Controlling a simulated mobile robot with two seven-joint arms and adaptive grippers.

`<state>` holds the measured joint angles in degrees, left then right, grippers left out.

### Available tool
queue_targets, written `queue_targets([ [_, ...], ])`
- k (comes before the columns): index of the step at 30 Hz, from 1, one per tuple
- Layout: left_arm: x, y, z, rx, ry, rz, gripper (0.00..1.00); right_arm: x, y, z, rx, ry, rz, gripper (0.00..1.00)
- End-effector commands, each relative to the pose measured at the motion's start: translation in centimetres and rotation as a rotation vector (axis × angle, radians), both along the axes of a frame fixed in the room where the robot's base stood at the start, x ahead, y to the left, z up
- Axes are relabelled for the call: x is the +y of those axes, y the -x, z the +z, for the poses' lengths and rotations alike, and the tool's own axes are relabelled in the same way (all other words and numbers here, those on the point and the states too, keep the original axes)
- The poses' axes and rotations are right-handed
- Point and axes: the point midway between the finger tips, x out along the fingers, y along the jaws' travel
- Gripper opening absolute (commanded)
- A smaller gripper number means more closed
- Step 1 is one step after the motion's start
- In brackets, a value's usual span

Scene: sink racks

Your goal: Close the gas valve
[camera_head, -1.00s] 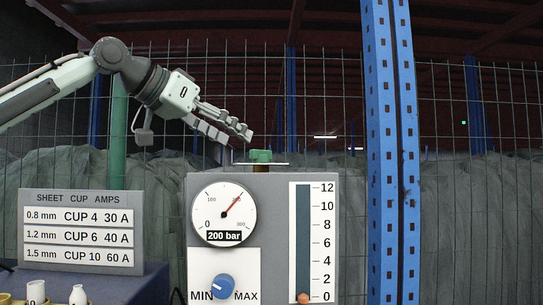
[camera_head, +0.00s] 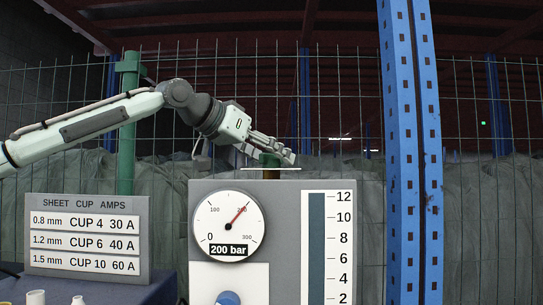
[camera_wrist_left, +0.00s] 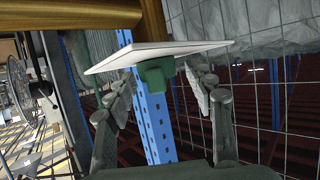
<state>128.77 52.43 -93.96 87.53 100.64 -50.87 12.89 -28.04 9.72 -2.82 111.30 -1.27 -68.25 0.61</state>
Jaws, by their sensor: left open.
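The gas valve is a small green knob (camera_head: 270,159) on a brownish stem above the grey gauge panel (camera_head: 277,192). My left gripper (camera_head: 284,154) is at the knob in the head view, its fingers partly overlapping it. In the left wrist view the green knob (camera_wrist_left: 155,75) lies between the open fingertips of my left gripper (camera_wrist_left: 158,84), under a white plate (camera_wrist_left: 158,53). I cannot tell whether the fingers touch it. The round pressure gauge (camera_head: 228,227) has its red needle near 200, with a 200 bar label. My right gripper is out of view.
A blue dial (camera_head: 229,298) is cut off below the gauge. A flow scale (camera_head: 328,250) stands right of it. A cup table sign (camera_head: 87,235) is at left. A blue perforated post (camera_head: 412,150) rises at right. Wire fence fills the back.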

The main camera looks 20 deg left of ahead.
Motion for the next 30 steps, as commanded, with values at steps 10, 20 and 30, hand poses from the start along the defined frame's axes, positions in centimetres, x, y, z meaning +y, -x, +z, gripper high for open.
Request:
queue_targets([
  [10, 0.0, 0.0, 0.0, 0.000, 0.000, 0.000, 0.30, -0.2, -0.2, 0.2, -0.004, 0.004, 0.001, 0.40],
  [20, 0.0, 0.0, 0.0, 0.000, 0.000, 0.001, 0.04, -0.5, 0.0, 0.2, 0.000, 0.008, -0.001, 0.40],
  [30, -0.1, 0.0, -0.1, 0.003, -0.001, 0.095, 0.04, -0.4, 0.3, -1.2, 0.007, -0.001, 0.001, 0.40],
])
